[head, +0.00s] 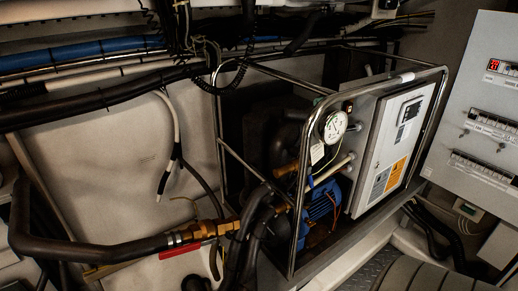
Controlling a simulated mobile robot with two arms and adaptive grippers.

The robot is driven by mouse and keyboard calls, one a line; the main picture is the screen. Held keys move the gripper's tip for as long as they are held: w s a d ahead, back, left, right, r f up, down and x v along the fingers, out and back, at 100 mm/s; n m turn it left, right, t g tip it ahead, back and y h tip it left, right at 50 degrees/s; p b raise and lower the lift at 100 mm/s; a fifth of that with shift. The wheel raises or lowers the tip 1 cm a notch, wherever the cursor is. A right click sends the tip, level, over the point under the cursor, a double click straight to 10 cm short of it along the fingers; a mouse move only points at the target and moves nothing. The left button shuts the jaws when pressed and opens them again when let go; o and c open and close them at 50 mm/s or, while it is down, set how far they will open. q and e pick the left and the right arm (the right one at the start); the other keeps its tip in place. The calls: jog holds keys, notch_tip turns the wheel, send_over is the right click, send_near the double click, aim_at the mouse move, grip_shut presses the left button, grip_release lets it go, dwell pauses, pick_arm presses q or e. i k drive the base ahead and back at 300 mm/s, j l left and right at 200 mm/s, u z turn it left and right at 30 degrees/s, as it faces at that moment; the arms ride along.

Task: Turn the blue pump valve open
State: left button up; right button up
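A blue ribbed pump (321,204) sits low inside a metal tube frame (298,205), partly hidden by a frame bar and dark hoses. A small blue part (310,182) shows just above the pump by the frame bar; I cannot tell whether it is a valve handle. A brass valve (210,228) sits left of the frame in line with a thick black hose (100,250). A red lever (187,249) lies below the brass fitting, roughly along the hose. Neither of my grippers is in view.
A round white gauge (334,127) is on the frame beside a pale control box (393,150). A grey panel (480,95) with a red display stands at the right. Black hoses and cables (90,105) cross the upper left. Pale wall sections (110,170) lie behind.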

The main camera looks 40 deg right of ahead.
aim_at(310, 176)
jog(key=l+u, duration=0.15)
jog(key=l, duration=0.3)
jog(key=k+l+u, duration=0.1)
jog(key=l, duration=0.35)
jog(key=k+l+u, duration=0.15)
jog(key=l, duration=0.3)
jog(key=l+u, duration=0.15)
jog(key=l, duration=0.3)
jog(key=k+l+u, duration=0.15)
jog(key=l, duration=0.3)
jog(key=k+l+u, duration=0.1)
jog(key=l, duration=0.3)
jog(key=k, duration=0.1)
